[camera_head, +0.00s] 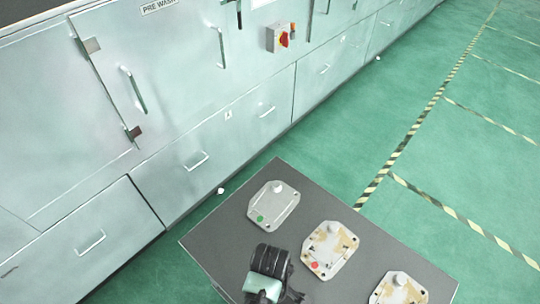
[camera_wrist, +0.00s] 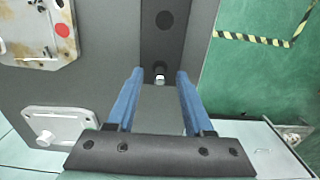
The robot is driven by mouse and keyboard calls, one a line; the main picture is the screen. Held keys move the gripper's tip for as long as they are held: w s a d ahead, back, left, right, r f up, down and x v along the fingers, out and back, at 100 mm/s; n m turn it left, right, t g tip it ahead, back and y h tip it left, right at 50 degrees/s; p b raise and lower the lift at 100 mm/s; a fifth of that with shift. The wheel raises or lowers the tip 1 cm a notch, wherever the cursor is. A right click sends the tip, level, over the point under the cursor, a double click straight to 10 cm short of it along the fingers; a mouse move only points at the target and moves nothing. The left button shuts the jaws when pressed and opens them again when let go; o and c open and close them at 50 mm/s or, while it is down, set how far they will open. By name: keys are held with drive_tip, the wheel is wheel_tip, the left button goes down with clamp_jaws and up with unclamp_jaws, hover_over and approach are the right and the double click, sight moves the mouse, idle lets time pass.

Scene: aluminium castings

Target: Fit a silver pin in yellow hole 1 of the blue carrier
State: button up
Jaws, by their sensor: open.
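In the wrist view my gripper (camera_wrist: 160,74) is open, with its two blue fingers apart. A small bright silver piece, apparently the end of a silver pin (camera_wrist: 159,78), shows between the fingertips at the near end of a dark strip. Neither finger visibly touches it. How much of it is hidden, I cannot tell. In the head view my dark wrist is over the near side of the grey table, and the fingers cannot be made out. No blue carrier and no yellow hole can be made out in either view.
The grey table (camera_head: 232,228) carries a plate with a green dot (camera_head: 274,202), a stained plate with a red dot (camera_head: 329,248), and a third plate (camera_head: 398,290) cut off below. The dark strip (camera_wrist: 166,45) has dark round spots. Metal cabinets (camera_head: 200,110) stand behind; green floor is clear at right.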

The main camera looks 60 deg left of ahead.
drive_tip(key=shift+f, duration=0.8)
clamp_jaws()
